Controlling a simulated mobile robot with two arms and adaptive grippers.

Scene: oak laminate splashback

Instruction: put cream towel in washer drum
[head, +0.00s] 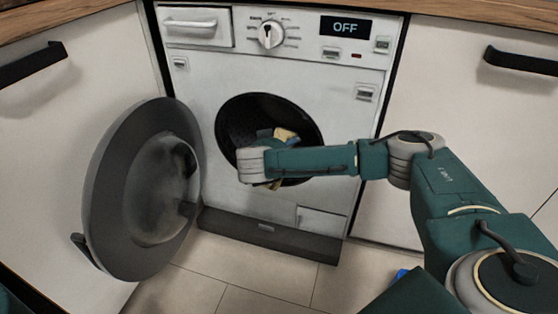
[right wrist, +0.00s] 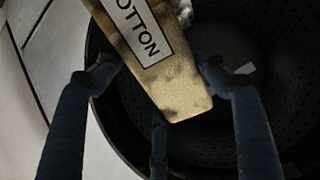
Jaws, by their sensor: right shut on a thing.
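The cream towel (right wrist: 172,85) is a folded, yellowish block with a label reading COTTON. My right gripper (right wrist: 158,85) is shut on it, with fingers on both sides and one below. The washer drum (right wrist: 285,60) is the dark, perforated hollow behind the towel. In the head view, the towel (head: 287,136) shows partly at the drum opening (head: 235,118), mostly hidden by my right wrist. I cannot tell how deep it sits. The washer door (head: 105,190) is swung open to the left. My left gripper is not in view.
The washer (head: 200,75) has a display reading OFF (head: 345,27). White cabinets flank it, with dark handles (head: 30,66). A small grey-white patterned thing (right wrist: 183,12) shows behind the towel. A blue patch (head: 402,273) shows low on the right. The tiled floor (head: 250,285) in front looks clear.

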